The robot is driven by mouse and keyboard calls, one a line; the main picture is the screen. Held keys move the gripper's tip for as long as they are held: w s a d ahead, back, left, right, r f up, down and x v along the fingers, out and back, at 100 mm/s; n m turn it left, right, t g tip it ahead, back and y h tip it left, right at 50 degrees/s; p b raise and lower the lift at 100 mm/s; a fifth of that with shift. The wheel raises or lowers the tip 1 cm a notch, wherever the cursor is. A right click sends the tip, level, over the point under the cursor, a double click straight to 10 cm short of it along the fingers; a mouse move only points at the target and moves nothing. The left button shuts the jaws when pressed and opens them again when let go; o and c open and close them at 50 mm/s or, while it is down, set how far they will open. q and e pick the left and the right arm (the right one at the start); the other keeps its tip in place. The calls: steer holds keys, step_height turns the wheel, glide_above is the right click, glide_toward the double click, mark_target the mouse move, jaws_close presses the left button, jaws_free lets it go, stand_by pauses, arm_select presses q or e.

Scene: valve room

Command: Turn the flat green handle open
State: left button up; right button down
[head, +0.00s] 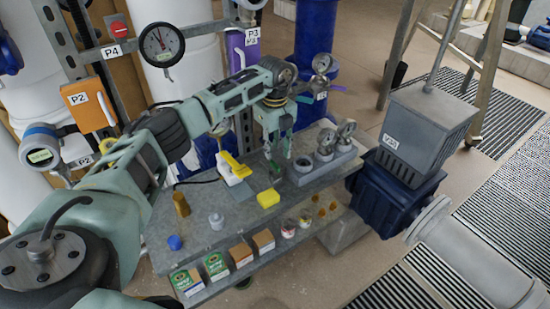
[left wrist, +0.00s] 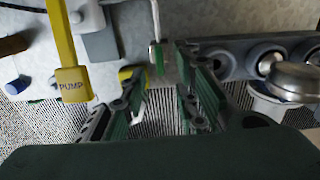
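My left gripper (head: 279,152) points down over the grey bench, its fingers spread apart with green pads. In the left wrist view the gripper (left wrist: 160,95) is open, with a gap between its fingers. A narrow green piece on a thin metal stem (left wrist: 157,55) shows just beyond that gap, close to the right finger; it may be the flat green handle seen edge-on. I cannot tell whether a finger touches it. In the head view the gripper hides most of that spot. My right gripper is not in view.
A yellow lever labelled PUMP (left wrist: 70,78) stands left of the gripper in the left wrist view. A yellow block (head: 268,198) lies on the bench (head: 205,235). Gauges in a grey holder (head: 325,162) stand to the right. A grey box labelled V23 (head: 425,125) stands beyond.

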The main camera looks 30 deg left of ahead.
mark_target(275, 164)
arm_select(q)
step_height(275, 164, up, 7)
steer(key=shift+f, duration=0.2)
stand_by(0.5)
